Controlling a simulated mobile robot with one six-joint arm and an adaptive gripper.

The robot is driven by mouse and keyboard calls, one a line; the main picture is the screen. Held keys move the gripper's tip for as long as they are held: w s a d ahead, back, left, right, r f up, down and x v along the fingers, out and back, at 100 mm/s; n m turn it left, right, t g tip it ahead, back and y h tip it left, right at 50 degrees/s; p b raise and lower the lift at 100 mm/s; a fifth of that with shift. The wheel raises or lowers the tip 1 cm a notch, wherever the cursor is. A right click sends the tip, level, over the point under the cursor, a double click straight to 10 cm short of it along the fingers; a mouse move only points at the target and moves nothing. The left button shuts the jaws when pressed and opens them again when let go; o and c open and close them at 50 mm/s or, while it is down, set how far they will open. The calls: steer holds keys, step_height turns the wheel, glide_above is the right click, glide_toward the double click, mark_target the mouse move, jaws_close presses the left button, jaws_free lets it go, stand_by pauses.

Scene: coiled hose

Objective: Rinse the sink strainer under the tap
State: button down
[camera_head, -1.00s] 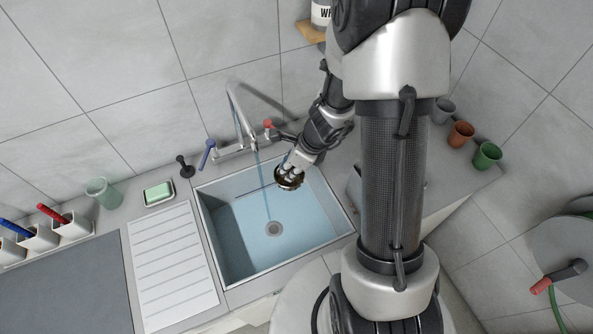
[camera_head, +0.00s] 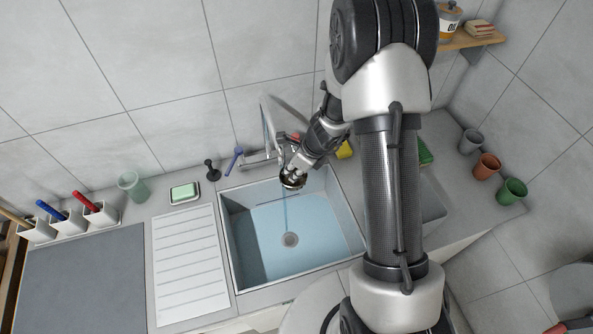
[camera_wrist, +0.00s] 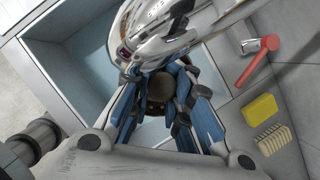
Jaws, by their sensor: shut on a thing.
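The sink strainer (camera_head: 292,182), a small dark round bowl, is held above the sink (camera_head: 330,250) near its back edge. My gripper (camera_head: 294,173) is shut on it. The chrome tap (camera_head: 270,130) arches over from the back, and a thin water stream (camera_head: 286,212) falls to the drain. The strainer overlaps the stream in the head view; I cannot tell how much water enters it. In the wrist view my blue-padded fingers (camera_wrist: 165,100) close around the brownish strainer (camera_wrist: 159,88), partly hidden by them, and the tap (camera_wrist: 150,35) lies close beside.
A blue tap lever (camera_head: 234,160) and a red one (camera_wrist: 252,68) flank the tap. A yellow sponge (camera_wrist: 260,109) and a brush (camera_wrist: 273,139) lie right of the sink. Green soap (camera_head: 184,192) and a ribbed drainboard (camera_head: 186,265) are left. Several cups stand at right.

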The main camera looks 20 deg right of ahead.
steer(key=shift+d, duration=0.1)
stand_by(0.6)
steer(key=shift+s+d, duration=0.15)
steer(key=shift+d, duration=0.3)
steer(key=shift+a, duration=0.2)
steer(key=shift+w+a, duration=0.2)
steer(key=shift+a, duration=0.2)
steer(key=shift+s, duration=0.1)
steer(key=s+b, duration=0.2)
steer(key=b, duration=0.1)
steer(key=shift+s+a+f, duration=0.15)
steer(key=shift+s+a, duration=0.1)
steer(key=shift+a, duration=0.15)
steer(key=s+b, duration=0.1)
steer(key=s+a+b, duration=0.1)
steer(key=s, duration=0.1)
steer(key=s+b, duration=0.1)
steer(key=s, duration=0.1)
steer(key=shift+a, duration=0.25)
